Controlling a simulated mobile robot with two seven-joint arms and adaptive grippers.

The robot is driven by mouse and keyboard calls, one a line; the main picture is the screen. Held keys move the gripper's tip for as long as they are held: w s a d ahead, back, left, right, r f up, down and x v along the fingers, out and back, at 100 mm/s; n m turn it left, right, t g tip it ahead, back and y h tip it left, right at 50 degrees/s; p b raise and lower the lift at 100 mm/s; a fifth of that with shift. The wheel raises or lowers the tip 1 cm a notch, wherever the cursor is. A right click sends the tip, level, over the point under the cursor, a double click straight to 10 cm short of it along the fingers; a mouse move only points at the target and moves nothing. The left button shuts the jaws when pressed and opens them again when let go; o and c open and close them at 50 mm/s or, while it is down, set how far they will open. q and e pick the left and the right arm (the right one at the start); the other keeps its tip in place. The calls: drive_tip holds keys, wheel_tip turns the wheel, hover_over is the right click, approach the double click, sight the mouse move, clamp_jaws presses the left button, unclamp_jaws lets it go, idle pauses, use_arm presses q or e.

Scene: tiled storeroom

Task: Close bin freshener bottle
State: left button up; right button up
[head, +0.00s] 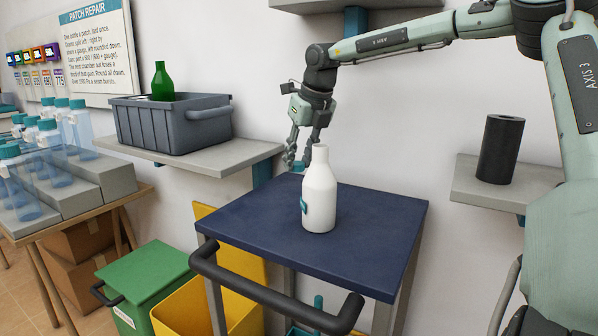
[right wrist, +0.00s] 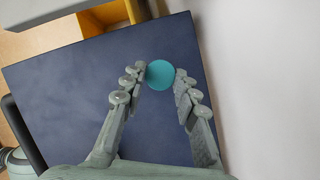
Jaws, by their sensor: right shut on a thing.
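A white bottle (head: 319,200) stands upright on the dark blue top of a cart (head: 375,225), with a small teal tag on its left side. Its neck shows no cap. My right gripper (head: 299,150) is behind and left of the bottle's neck, pointing down. It is shut on a round teal cap (head: 298,167), which also shows between the fingertips (right wrist: 163,82) in the right wrist view as a teal disc (right wrist: 160,74). The bottle is not in the right wrist view. My left gripper is not in view.
The cart has a dark push handle (head: 270,295) in front. A grey crate (head: 170,130) with a green bottle (head: 162,82) is on a left shelf. Clear teal-capped bottles (head: 78,130) stand at far left. A black cylinder (head: 500,148) is on the right shelf. Yellow and green bins are below.

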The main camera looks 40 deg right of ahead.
use_arm(q)
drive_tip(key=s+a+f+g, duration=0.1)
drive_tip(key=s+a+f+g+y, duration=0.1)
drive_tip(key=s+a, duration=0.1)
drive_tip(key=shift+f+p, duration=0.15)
drive_tip(key=shift+p, duration=0.2)
use_arm(e)
drive_tip(key=w+a+r, duration=0.6)
drive_tip(key=w+a, duration=0.2)
drive_tip(key=shift+a+r, duration=0.25)
drive_tip(key=shift+r, duration=0.15)
